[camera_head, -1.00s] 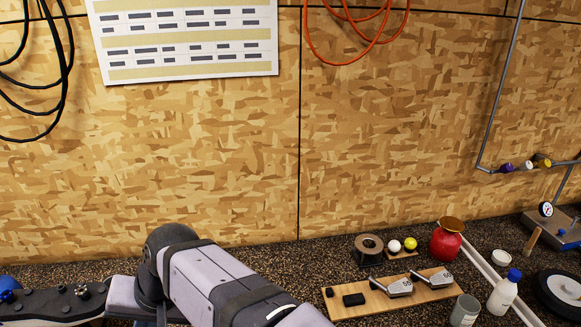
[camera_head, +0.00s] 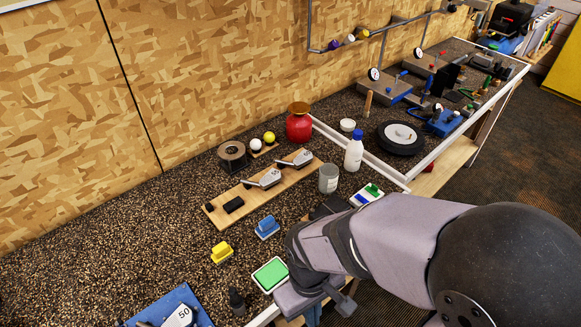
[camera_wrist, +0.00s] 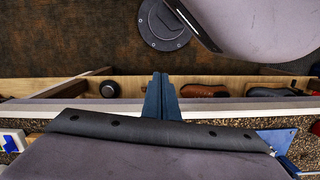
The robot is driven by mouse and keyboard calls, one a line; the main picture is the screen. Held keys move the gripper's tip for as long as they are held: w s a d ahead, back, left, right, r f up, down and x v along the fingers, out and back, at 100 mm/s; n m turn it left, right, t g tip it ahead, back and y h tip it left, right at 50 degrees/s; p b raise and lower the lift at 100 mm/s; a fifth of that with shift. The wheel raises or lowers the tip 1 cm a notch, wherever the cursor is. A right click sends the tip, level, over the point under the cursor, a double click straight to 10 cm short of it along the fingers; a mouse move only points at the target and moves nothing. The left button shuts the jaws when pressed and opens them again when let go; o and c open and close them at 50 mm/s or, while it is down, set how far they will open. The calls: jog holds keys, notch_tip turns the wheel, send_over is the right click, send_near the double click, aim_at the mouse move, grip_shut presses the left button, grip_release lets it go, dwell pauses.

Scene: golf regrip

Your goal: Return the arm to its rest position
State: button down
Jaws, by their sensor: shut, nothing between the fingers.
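My gripper (camera_wrist: 160,78) shows in the wrist view as two dark blue fingers pressed together, with nothing between them. It is in the air by the pale front edge of the bench (camera_wrist: 95,103). In the head view my arm (camera_head: 385,240) comes in from the lower right and its wrist is over the bench's front edge. The fingers are mostly hidden there by the wrist.
Near my wrist are a green pad (camera_head: 270,274), a blue block (camera_head: 267,227) and a yellow block (camera_head: 222,252). A board with two golf club heads (camera_head: 262,195), a white bottle (camera_head: 354,151) and a grey cup (camera_head: 328,179) stand behind. A lower shelf (camera_wrist: 130,86) holds several items.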

jog(key=w+d+r+m, duration=0.1)
jog(key=w+d+m, duration=0.1)
jog(key=d, duration=0.4)
jog(key=w+d+r+m+t+y, duration=0.1)
jog(key=w+d+r+m, duration=0.1)
jog(key=d+m, duration=0.3)
jog(key=shift+w+d, duration=0.5)
jog(key=shift+d, duration=0.25)
